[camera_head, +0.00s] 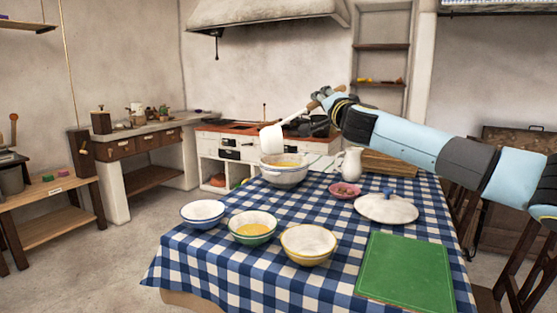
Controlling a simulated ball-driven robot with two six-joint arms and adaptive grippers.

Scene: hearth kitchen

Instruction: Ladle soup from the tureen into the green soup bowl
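My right gripper (320,104) is shut on the ladle's wooden handle, above the far part of the table. The ladle's white cup (271,139) hangs in the air above the white tureen (285,179), apart from it. The inside of the ladle's cup is hidden. The tureen stands open, with yellowish soup inside. The green soup bowl (254,239) stands nearer on the table, between two other bowls, with yellow-orange soup in it. My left gripper is not in view.
A blue-rimmed bowl (203,220) and a yellow-rimmed bowl (308,255) flank the green one. The lid (386,211), pink dish (344,193), white pitcher (349,164) and green mat (406,270) are to the right on the checked tablecloth (216,257). Its front left is clear.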

